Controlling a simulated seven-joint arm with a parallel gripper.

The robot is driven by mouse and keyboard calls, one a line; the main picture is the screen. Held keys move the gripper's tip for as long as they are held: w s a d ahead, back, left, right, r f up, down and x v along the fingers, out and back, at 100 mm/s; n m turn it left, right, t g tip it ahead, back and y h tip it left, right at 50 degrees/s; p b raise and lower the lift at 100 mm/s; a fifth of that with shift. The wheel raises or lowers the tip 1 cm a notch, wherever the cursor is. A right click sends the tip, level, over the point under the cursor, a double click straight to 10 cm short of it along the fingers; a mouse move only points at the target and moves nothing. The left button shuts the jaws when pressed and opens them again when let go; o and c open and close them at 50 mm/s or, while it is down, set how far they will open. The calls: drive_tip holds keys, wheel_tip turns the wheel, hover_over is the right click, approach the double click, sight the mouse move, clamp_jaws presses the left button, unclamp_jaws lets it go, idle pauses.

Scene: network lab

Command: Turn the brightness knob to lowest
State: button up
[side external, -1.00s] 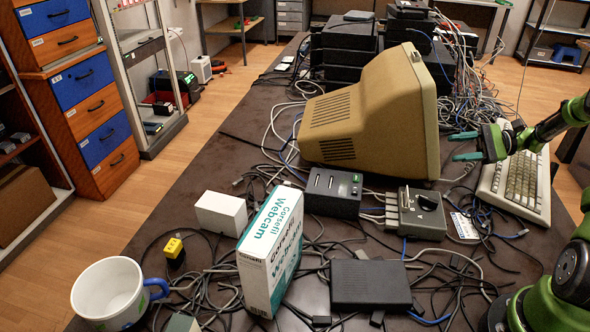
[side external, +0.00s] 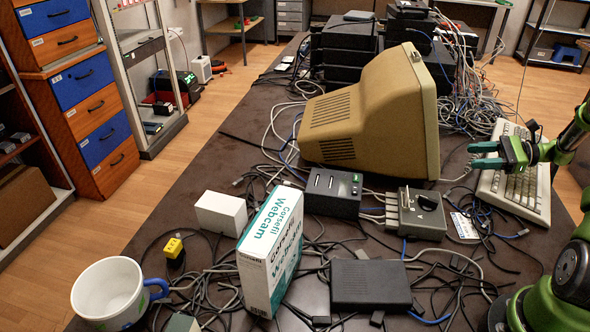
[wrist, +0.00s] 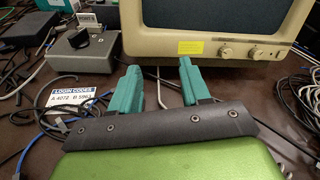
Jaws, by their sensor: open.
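The beige CRT monitor (side external: 365,115) stands on the table, its screen side turned away in the side view. In the wrist view its front (wrist: 160,35) shows at the top, with a yellow label (wrist: 190,48) and two round knobs below the screen, a left knob (wrist: 226,52) and a right knob (wrist: 257,53). I cannot read which is for brightness. My gripper (side external: 479,155) is open and empty, apart from the monitor, above the keyboard. In the wrist view its teal fingertips (wrist: 158,72) point at the monitor front, left of both knobs.
A beige keyboard (side external: 515,185) lies below my gripper. A grey switch box (side external: 415,222) with a black knob stands in front of the monitor, near a login-codes card (wrist: 73,94). Loose cables cover much of the table. A webcam box (side external: 270,250) stands nearer the camera.

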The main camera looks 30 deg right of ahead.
drive_tip(key=d+m, duration=0.2)
drive_tip(key=m, duration=0.1)
drive_tip(key=d+m+t+h, duration=0.1)
drive_tip(key=d+m, duration=0.1)
drive_tip(key=m, duration=0.1)
drive_tip(key=s+d+m+h, duration=0.1)
drive_tip(key=d+m, duration=0.1)
drive_tip(key=m, duration=0.2)
drive_tip(key=shift+f+t, duration=0.1)
drive_tip(key=shift+t, duration=0.2)
drive_tip(key=d+m, duration=0.1)
drive_tip(key=m, duration=0.1)
drive_tip(key=d+m+h, duration=0.1)
drive_tip(key=m, duration=0.2)
drive_tip(key=d+r+m, duration=0.1)
drive_tip(key=m, duration=0.2)
drive_tip(key=shift+s+d+t+h, duration=0.15)
drive_tip(key=shift+d+t+h, duration=0.1)
drive_tip(key=shift+t+h, duration=0.15)
drive_tip(key=shift+d+r+m, duration=0.2)
drive_tip(key=shift+m, duration=1.4)
drive_tip(key=x, duration=1.7)
drive_tip(key=shift+d+r, duration=0.1)
drive_tip(key=shift+r, duration=0.15)
clamp_jaws()
drive_tip(key=n, duration=0.2)
drive_tip(key=n+t+y, duration=0.1)
drive_tip(key=n, duration=0.2)
drive_tip(key=shift+d+f+y, duration=0.15)
drive_tip(key=shift+y, duration=0.15)
